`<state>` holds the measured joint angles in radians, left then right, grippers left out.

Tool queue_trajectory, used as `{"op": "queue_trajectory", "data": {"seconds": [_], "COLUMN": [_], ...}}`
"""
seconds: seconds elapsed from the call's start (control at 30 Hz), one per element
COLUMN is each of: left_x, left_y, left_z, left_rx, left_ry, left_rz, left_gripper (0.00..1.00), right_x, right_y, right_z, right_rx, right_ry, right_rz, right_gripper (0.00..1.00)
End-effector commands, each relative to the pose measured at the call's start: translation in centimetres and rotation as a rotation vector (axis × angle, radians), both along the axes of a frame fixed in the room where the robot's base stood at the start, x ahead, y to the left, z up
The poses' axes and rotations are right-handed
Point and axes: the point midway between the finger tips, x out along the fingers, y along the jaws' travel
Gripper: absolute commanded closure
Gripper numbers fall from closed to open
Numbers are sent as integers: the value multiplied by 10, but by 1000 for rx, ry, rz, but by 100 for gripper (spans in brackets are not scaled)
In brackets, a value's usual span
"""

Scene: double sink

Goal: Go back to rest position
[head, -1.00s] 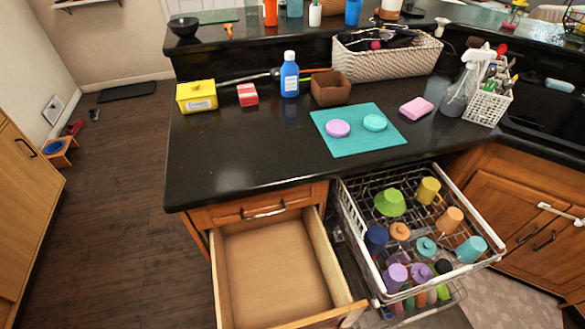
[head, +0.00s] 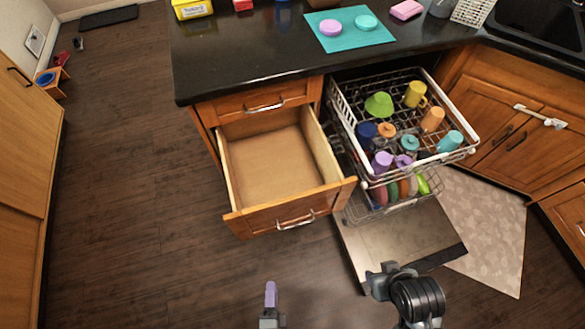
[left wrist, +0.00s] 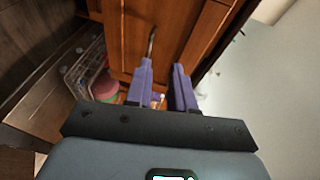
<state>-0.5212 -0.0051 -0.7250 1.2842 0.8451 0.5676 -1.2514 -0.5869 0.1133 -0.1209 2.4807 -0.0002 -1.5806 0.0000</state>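My left gripper (head: 270,292) shows at the bottom of the head view as one upright purple finger, low in front of the cabinets and apart from them. In the left wrist view its two purple fingers (left wrist: 164,82) stand apart with nothing held between them. Brown wood fronts and a metal handle (left wrist: 152,43) show beyond the fingertips. A dark, rounded piece of my other arm shows at the bottom right of the head view; no right fingertips are visible.
An empty wooden drawer (head: 270,170) is pulled open. Beside it, the dishwasher door (head: 400,245) is down and its upper rack (head: 345,110) of coloured cups is out. Open floor (head: 130,200) lies at left. The dark countertop (head: 245,60) is behind.

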Motion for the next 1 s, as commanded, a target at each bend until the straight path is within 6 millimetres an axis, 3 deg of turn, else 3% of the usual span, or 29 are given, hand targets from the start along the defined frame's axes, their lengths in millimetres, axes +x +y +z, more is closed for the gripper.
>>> {"op": "queue_trajectory", "data": {"seconds": [0.33,0.5,0.57,0.67,0.8,1.0], "left_x": [84,123,130,133,119,80], "left_y": [83,123,132,143,152,155], "left_z": [55,105,123,156,193,220], "left_rx": [-291,-567,-659,-783,-907,-991], "left_ry": [108,244,305,411,568,768], "left_rz": [183,258,279,319,404,581], "left_gripper": [77,77,77,77,77,77], "right_x": [6,0,0,1,1,2], "right_y": [-2,-3,-3,-3,-3,-2], "right_z": [18,21,22,25,26,26], "right_rx": [-7,-12,-13,-12,-11,-7], "right_ry": [-16,0,0,-2,-3,-5], "right_rz": [3,7,6,7,6,4], "right_gripper": [57,57,57,57,57,57]}}
